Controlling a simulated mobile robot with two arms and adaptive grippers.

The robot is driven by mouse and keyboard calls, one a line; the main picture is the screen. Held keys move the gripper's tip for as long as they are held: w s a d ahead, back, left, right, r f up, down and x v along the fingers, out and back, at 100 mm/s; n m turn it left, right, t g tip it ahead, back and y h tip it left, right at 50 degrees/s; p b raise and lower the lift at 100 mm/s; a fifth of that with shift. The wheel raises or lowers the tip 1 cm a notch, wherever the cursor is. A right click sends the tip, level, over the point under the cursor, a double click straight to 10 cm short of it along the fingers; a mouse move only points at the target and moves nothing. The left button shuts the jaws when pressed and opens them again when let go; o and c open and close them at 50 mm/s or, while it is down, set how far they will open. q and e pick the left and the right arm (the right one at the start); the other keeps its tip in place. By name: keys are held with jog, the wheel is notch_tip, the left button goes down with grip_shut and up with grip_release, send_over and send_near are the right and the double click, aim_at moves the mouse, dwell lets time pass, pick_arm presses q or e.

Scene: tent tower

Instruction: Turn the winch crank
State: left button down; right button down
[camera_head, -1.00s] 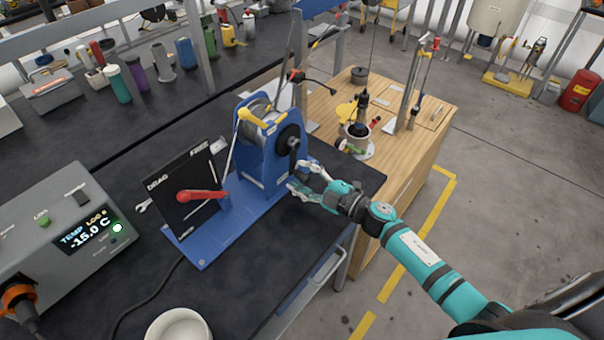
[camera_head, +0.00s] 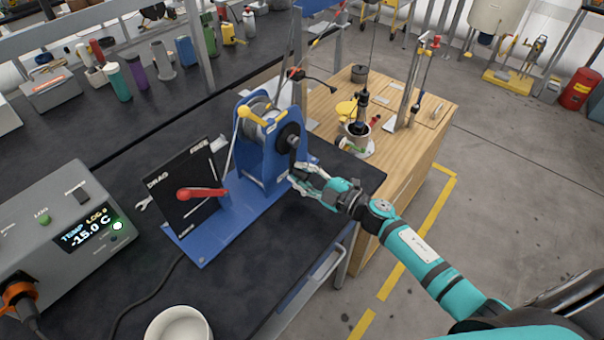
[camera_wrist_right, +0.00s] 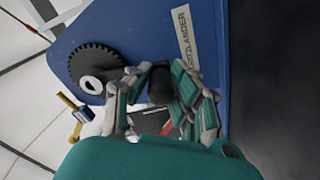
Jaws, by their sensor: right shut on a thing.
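The blue winch (camera_head: 262,165) stands on the dark bench, with a cable drum (camera_head: 262,112) on top and a black crank (camera_head: 292,145) on its right side. My right gripper (camera_head: 299,177) is at the lower end of the crank. In the right wrist view, my right gripper (camera_wrist_right: 155,92) is shut on the black crank handle (camera_wrist_right: 160,84), which is mostly hidden between the fingers. The blue winch side plate (camera_wrist_right: 150,40) and a black gear wheel (camera_wrist_right: 92,75) show behind it. My left gripper is not in view.
A black drag panel with a red lever (camera_head: 203,193) stands left of the winch. A grey temperature box (camera_head: 60,225) reads -15.0 C. A white bowl (camera_head: 178,326) is at the front. A wooden cabinet (camera_head: 420,135) adjoins the bench at right.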

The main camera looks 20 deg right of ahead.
jog(key=a+m+p, duration=0.1)
jog(key=s+r+m+p, duration=0.1)
jog(key=p, duration=0.1)
jog(key=shift+s+a+m, duration=0.1)
jog(key=shift+a+m, duration=0.2)
jog(key=shift+a, duration=0.1)
jog(key=shift+s+a+m+p, duration=0.15)
jog(key=shift+a+m+p, duration=0.1)
jog(key=shift+m+p, duration=0.3)
jog(key=shift+s+a+m, duration=0.15)
jog(key=shift+a+m, duration=0.15)
jog(key=shift+m, duration=0.25)
jog(key=shift+f, duration=0.1)
jog(key=c, duration=1.5)
grip_release()
jog(key=o, duration=0.4)
jog(key=v, duration=1.2)
jog(key=shift+f, duration=0.1)
